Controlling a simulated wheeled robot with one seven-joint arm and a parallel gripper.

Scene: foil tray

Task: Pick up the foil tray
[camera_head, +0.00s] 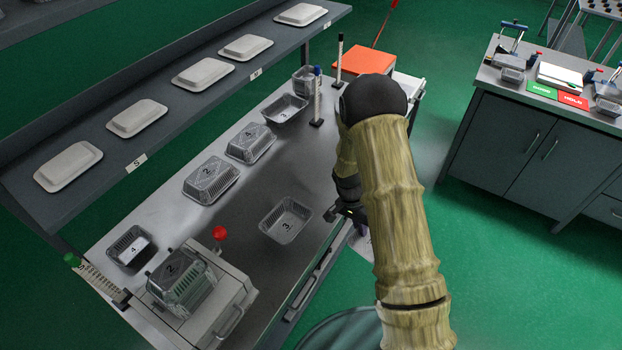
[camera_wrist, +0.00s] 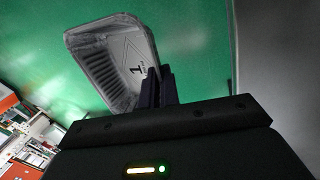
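A foil tray (camera_wrist: 108,60) marked 1 shows in the wrist view, tilted, with green floor behind it. My gripper (camera_wrist: 158,86) has its two dark fingers close together at the tray's right wall, and they appear shut on it. In the head view my gripper (camera_head: 345,212) is at the right edge of the steel bench, mostly covered by my arm; the held tray cannot be made out there. Another foil tray (camera_head: 286,219), marked 3, sits open on the bench left of my gripper.
A machine with a red knob (camera_head: 219,233) is at the near end. A shelf (camera_head: 215,105) carries white lidded trays. An orange box (camera_head: 368,62) is at the far end.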

